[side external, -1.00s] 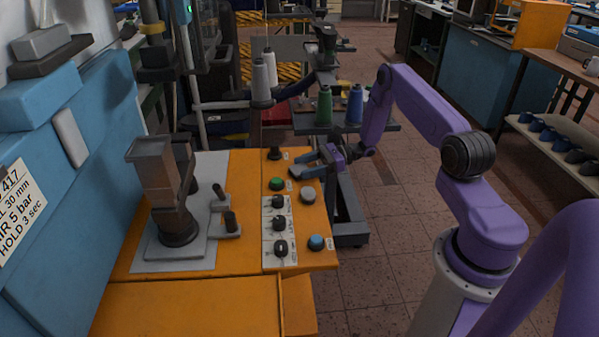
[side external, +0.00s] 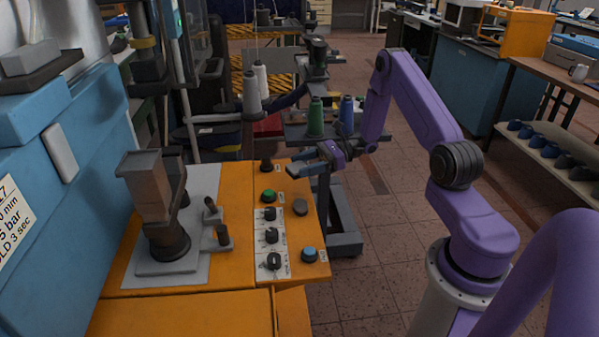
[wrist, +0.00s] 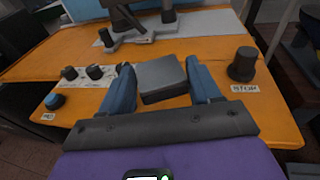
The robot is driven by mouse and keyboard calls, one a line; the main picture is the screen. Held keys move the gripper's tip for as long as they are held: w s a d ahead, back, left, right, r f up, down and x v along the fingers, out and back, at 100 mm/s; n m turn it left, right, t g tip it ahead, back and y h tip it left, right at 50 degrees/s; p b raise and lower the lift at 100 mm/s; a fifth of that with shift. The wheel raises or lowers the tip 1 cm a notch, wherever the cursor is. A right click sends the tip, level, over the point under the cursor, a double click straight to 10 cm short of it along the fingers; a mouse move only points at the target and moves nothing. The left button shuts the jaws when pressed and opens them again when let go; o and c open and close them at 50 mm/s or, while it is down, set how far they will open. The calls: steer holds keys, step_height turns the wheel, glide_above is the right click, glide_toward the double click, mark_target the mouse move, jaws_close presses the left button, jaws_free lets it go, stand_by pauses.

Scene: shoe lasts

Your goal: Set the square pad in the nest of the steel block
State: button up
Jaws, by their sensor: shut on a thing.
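The square pad (wrist: 162,74) is a grey, flat-topped block with a darker side. In the wrist view it sits between the two blue fingers of my gripper (wrist: 160,82), which is shut on it. In the side view my gripper (side external: 304,162) is above the far right part of the orange bench, near the black stop knob; the pad is hard to make out there. A low grey steel block (side external: 150,267) lies on the light plate under the brown press column at left, well apart from my gripper. Its nest cannot be made out.
The orange bench (side external: 215,283) carries a light grey plate (side external: 200,183), short dark posts (side external: 222,236), a green button (side external: 268,195), black knobs (side external: 271,236) and a blue button (side external: 309,254). The black stop knob (wrist: 242,65) stands right of my gripper. Thread cones (side external: 316,118) stand behind.

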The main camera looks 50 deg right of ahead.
steer(key=s+a+r, duration=0.3)
steer(key=s+r, duration=0.3)
steer(key=s, duration=0.4)
steer(key=shift+s+r, duration=0.3)
steer(key=shift+s, duration=0.1)
steer(key=w+a+r+m+t, duration=0.1)
steer(key=w+a+r, duration=0.4)
steer(key=a, duration=0.2)
steer(key=w+a+r+t+h, duration=0.1)
steer(key=w+a+r, duration=0.5)
steer(key=a, duration=0.2)
steer(key=shift+w+m, duration=0.3)
steer(key=shift+m, duration=0.1)
steer(key=a+r, duration=0.2)
steer(key=a+r+m+t+h, duration=0.1)
steer(key=a+r, duration=0.2)
steer(key=a+r+h, duration=0.1)
steer(key=a+r, duration=0.2)
steer(key=shift+s+r+t, duration=0.15)
steer(key=shift+s+t, duration=0.25)
steer(key=s+a+r+m+h, duration=0.1)
steer(key=s+a+r+m, duration=0.1)
steer(key=s+a+r, duration=0.45)
glide_above(150, 162)
steer(key=shift+t, duration=0.3)
steer(key=f, duration=0.8)
steer(key=shift+s+d+f, duration=0.1)
steer(key=shift+s+f, duration=0.1)
steer(key=shift+w+f, duration=0.15)
steer(key=shift+f, duration=1.55)
